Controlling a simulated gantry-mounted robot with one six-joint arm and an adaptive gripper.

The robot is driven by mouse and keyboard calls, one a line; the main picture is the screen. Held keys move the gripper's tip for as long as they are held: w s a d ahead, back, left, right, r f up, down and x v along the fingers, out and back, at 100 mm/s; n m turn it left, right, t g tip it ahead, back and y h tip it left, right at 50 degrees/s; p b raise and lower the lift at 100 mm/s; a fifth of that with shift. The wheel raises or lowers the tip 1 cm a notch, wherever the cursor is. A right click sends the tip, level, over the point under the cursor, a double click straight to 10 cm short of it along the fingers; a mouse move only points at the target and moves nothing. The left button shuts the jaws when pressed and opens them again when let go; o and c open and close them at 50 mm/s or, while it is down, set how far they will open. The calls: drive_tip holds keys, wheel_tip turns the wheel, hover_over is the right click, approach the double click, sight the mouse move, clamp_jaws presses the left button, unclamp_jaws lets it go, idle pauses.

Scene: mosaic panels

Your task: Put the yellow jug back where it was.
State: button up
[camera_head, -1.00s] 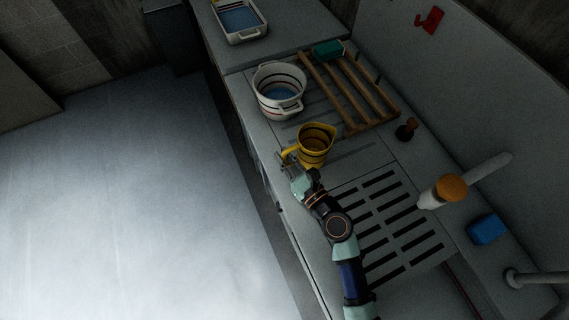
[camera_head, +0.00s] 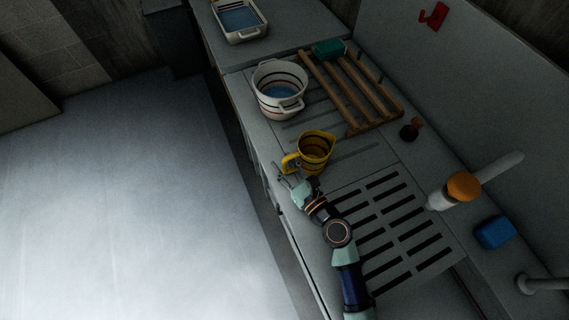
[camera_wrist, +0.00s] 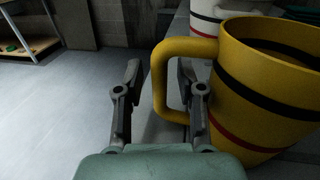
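The yellow jug (camera_head: 317,149), with black and red bands, stands upright on the grey counter beside the slotted drain area. Its handle (camera_head: 290,160) points left toward the counter's front edge. My gripper (camera_head: 283,174) is just in front of and below the handle, open and holding nothing. In the wrist view the jug (camera_wrist: 262,95) fills the right side. There, the handle (camera_wrist: 161,85) shows between the two spread fingers of my gripper (camera_wrist: 158,70), with the right finger overlapping the handle's loop; the fingers do not grip it.
A white banded pot (camera_head: 279,90) with blue contents stands behind the jug, beside a wooden rack (camera_head: 350,92) with a green block (camera_head: 328,48). A dark brown object (camera_head: 410,130), an orange-topped white item (camera_head: 462,187) and a blue block (camera_head: 495,232) lie rightward. A white tray (camera_head: 240,22) stands farther back.

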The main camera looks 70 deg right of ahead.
drive_tip(key=shift+r, duration=0.25)
drive_tip(key=v, duration=1.2)
drive_tip(key=shift+f, duration=0.15)
